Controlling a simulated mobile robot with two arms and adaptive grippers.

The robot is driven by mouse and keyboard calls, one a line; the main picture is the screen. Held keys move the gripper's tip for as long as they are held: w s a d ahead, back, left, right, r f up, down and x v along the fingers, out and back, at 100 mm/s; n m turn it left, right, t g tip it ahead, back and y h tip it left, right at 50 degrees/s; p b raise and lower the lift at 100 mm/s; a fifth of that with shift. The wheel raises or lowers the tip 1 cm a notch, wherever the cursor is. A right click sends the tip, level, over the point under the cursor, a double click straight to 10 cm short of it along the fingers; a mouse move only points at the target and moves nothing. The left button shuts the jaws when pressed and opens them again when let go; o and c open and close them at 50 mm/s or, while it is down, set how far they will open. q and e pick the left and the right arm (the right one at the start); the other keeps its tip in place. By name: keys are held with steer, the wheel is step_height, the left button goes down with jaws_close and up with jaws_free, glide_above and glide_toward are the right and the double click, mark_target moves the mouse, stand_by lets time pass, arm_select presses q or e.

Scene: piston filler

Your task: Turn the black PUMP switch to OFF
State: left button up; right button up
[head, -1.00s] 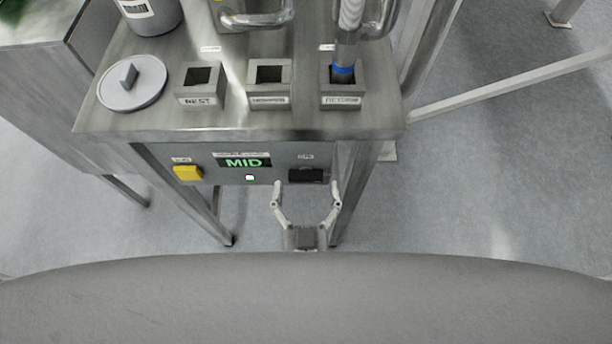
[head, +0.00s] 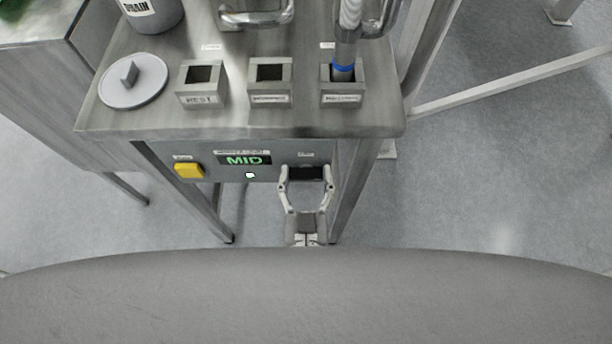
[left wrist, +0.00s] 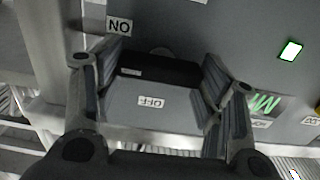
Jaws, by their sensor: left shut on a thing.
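The black PUMP switch (head: 307,173) is on the right of the grey control panel's front, under the table edge. My left gripper (head: 305,180) has one finger at each side of the switch and is shut on it. In the left wrist view, the switch (left wrist: 158,68) shows as a dark bar between the fingers. I cannot tell which way the switch is set. My right gripper is not in view.
A yellow switch (head: 188,171) and a green MID display (head: 244,160) share the panel (head: 265,176). Above are three square sockets, the right one holding a nozzle (head: 343,72), and a round grey lid (head: 132,83). The floor at right is largely open.

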arm_select(q)
steer(key=shift+n, duration=0.4)
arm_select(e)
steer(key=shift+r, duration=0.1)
arm_select(q)
steer(key=n, duration=0.2)
steer(key=shift+n+p, duration=0.3)
steer(key=shift+n, duration=0.1)
steer(key=n, duration=0.4)
steer(key=shift+a+f+n, duration=0.15)
steer(key=shift+n, duration=0.15)
steer(key=n+b, duration=0.1)
steer(key=n, duration=0.3)
steer(key=shift+f, duration=0.1)
steer(key=n+b, duration=0.2)
steer(key=n, duration=0.3)
steer(key=shift+a+n, duration=0.1)
steer(key=shift+n, duration=0.3)
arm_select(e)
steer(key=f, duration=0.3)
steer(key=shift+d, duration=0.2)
arm_select(q)
steer(key=o, duration=1)
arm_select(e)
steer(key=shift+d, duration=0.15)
arm_select(q)
steer(key=shift+s, duration=0.15)
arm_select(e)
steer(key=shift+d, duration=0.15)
